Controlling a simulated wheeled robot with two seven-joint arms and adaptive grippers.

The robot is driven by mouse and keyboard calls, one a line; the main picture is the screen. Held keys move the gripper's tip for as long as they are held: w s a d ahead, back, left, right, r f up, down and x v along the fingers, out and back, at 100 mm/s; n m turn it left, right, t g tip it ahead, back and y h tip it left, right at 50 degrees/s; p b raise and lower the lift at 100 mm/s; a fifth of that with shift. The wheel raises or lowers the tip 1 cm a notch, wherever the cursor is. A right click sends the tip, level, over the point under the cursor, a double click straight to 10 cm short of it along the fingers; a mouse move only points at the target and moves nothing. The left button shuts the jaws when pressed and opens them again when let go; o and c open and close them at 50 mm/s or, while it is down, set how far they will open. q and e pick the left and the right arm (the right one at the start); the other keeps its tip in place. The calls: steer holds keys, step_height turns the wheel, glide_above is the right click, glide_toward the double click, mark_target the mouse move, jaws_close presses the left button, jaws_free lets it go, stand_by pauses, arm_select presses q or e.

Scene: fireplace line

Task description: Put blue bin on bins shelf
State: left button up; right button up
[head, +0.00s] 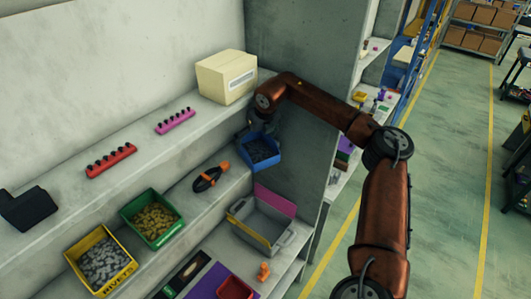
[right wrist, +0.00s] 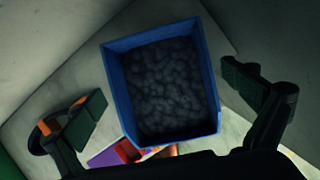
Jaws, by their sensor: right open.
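The blue bin (head: 272,168), filled with dark lumpy pieces, is at the right end of the middle shelf (head: 207,157), close to the side wall. My right gripper (head: 262,122) is just above and behind it, partly hidden by my own arm. In the right wrist view the blue bin (right wrist: 112,88) lies between the two spread fingers, with a gap on each side. The right gripper is open and does not hold it. My left gripper is not in view.
A green bin (head: 135,210) and a yellow bin (head: 80,259) stand further left. A grey crate (head: 250,236) sits below. A cream box (head: 227,77) is on the upper shelf near my arm.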

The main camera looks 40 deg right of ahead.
mark_target(272, 158)
steer(key=s+b, duration=0.1)
steer(key=s, duration=0.2)
steer(key=s+b, duration=0.1)
steer(key=s, duration=0.3)
steer(key=s+b, duration=0.1)
steer(key=s, duration=0.3)
steer(key=shift+s+a+f, duration=0.1)
steer(key=shift+a, duration=0.3)
steer(key=shift+s, duration=0.45)
steer(key=shift+a, duration=0.1)
